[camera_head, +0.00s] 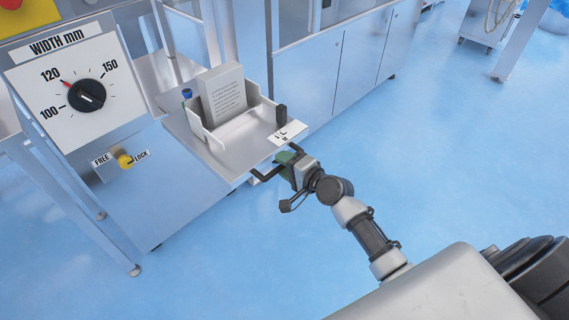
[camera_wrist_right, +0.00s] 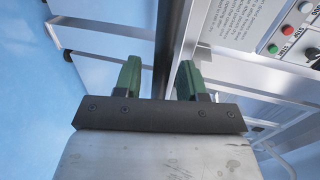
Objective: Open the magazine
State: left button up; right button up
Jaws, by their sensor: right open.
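The magazine (camera_head: 213,141) is a metal tray with low side walls on a shelf in the head view. A pale printed stack (camera_head: 224,92) stands upright in it. A small black upright tab (camera_head: 281,114) is at its right end, beside a white label with black marks (camera_head: 287,133). My right gripper (camera_head: 281,160) is just below and in front of the shelf's front right corner. In the right wrist view its two green fingers (camera_wrist_right: 158,78) are apart, with a metal edge showing beyond the gap; I cannot tell whether they touch it. My left gripper is not in view.
A panel with a width dial (camera_head: 87,95) stands at the left, its pointer near 120. Below it is a yellow knob (camera_head: 125,160) between FREE and LOCK labels. Metal cabinets (camera_head: 335,65) stand behind. Buttons (camera_wrist_right: 287,30) show in the wrist view.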

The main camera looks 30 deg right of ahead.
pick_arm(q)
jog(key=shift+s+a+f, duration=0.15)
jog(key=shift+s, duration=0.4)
pick_arm(e)
jog(key=v, duration=1)
jog(key=shift+s, duration=0.25)
